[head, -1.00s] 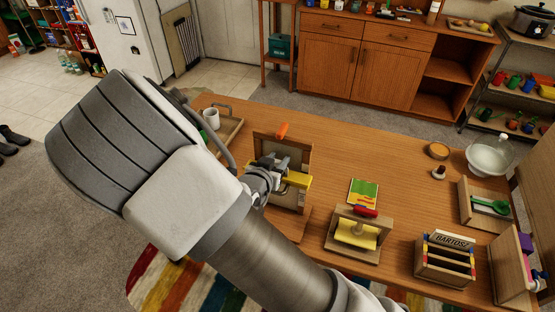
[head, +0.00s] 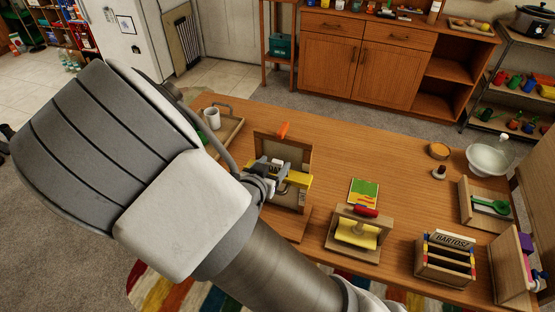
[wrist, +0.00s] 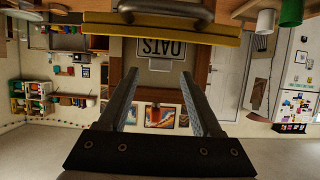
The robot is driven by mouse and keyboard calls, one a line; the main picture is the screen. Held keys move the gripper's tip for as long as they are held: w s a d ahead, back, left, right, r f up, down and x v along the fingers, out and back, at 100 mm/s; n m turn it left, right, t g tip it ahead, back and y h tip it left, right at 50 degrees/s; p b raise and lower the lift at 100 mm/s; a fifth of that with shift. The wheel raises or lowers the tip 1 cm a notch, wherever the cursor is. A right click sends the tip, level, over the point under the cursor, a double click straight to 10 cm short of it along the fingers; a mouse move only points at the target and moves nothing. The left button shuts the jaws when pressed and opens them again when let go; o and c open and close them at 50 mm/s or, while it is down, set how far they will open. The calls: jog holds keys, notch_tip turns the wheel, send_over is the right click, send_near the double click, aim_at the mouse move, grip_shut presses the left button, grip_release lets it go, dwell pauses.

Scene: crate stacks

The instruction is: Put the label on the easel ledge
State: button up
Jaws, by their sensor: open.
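The easel (head: 298,152) is a wooden board with an orange piece at its top, standing at the table's left part. Its yellow ledge (head: 298,181) runs across the front and shows at the top of the upside-down wrist view (wrist: 190,27). The label (wrist: 161,47), a pale plate lettered OATS, is against the board right by the ledge; I cannot tell whether its lower edge touches. In the head view, the label (head: 276,161) is partly covered. My gripper (wrist: 158,76) is open, its fingers apart in front of the label and holding nothing visible.
A tray (head: 232,127) with a white mug (head: 212,118) stands left of the easel.

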jog(key=v, duration=0.8)
notch_tip(320, 180, up, 13)
jog(key=s+d+n+g+y, duration=0.1)
jog(key=d+n+g+y, duration=0.15)
jog(key=g+y, duration=0.45)
jog(key=s+d+r+h, duration=0.1)
jog(key=s+d+r, duration=0.1)
jog(key=s+d, duration=0.5)
jog(key=s+d+r+n+h, duration=0.1)
jog(key=s+d+r, duration=0.2)
jog(key=s+d, duration=0.3)
jog(key=d, duration=0.2)
jog(key=shift+s+d+r+p, duration=0.3)
jog(key=shift+s, duration=0.05)
jog(key=shift+n, duration=0.25)
